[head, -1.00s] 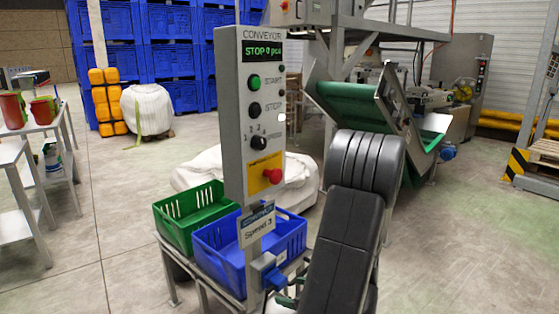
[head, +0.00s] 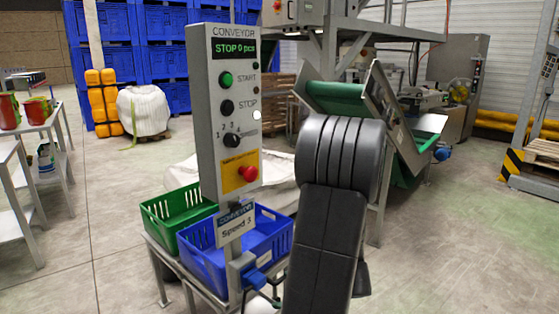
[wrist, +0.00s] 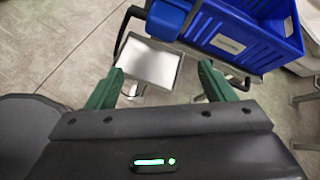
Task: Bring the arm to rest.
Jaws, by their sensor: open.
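My gripper (wrist: 160,88) shows in the wrist view with its two green fingers wide apart and nothing between them. Beyond the fingers, lower down, is a light flat metal plate (wrist: 150,62). In the head view my dark arm rises at the centre right; the gripper itself is hidden there. The conveyor control panel (head: 205,150) stands left of my arm.
A green crate (head: 180,210) and a blue crate (head: 268,238) sit on a stand behind the panel; the blue crate also shows in the wrist view (wrist: 235,35). The green conveyor (head: 335,97) is behind my arm. Tables (head: 40,125) stand at left.

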